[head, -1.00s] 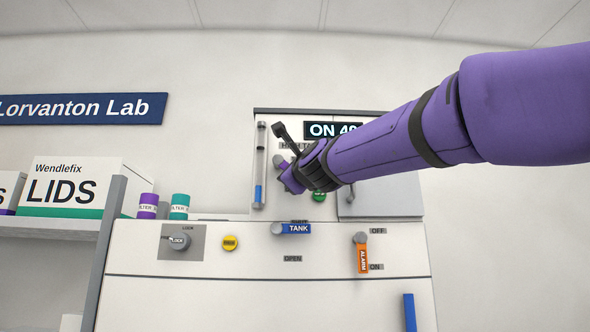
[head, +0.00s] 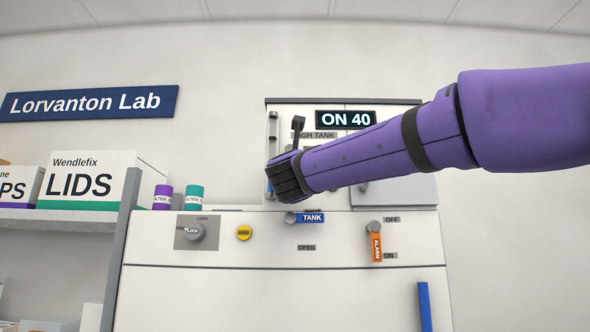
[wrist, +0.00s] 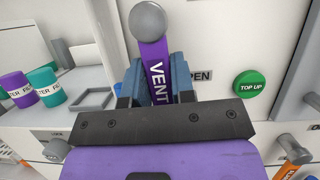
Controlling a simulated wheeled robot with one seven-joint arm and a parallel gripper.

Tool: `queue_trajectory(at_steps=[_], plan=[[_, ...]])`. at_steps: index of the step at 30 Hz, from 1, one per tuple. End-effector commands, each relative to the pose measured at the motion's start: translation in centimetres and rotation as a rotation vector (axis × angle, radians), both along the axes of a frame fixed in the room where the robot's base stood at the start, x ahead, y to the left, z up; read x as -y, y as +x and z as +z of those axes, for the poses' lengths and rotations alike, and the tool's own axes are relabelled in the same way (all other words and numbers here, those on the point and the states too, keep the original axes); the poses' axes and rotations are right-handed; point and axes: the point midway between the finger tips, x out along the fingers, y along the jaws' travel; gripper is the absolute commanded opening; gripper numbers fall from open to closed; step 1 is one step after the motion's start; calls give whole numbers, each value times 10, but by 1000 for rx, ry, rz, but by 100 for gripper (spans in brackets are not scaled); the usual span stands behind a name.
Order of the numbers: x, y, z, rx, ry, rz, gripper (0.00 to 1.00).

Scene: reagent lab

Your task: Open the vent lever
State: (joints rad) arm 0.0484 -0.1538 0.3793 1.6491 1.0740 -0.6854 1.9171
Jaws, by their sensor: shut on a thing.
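The vent lever (wrist: 155,58) is a purple bar marked VENT, hanging from a round grey pivot knob (wrist: 149,20) in the wrist view. My gripper (wrist: 157,88) has its blue fingers on either side of the bar and is shut on it. The bar points down, slightly tilted, and its lower end is hidden behind the gripper body. An OPEN label (wrist: 200,76), partly covered, is just right of the fingers. In the head view my gripper (head: 286,178) is at the panel's left part and hides the lever.
A green TOP UP button (wrist: 250,85) is right of the lever. Below are a blue TANK lever (head: 312,218), a yellow button (head: 244,233), a LOCK knob (head: 194,233) and an orange ALARM lever (head: 376,246). Purple and teal filters (head: 193,197) stand at left, beside a shelf with boxes.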

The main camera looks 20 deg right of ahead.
Motion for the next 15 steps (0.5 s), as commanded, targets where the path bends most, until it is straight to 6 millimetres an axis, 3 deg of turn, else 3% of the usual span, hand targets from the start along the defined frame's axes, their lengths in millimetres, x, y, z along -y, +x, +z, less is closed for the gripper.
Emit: queue_trajectory(at_steps=[15], plan=[[-4,1,-1,21,71,2,0]])
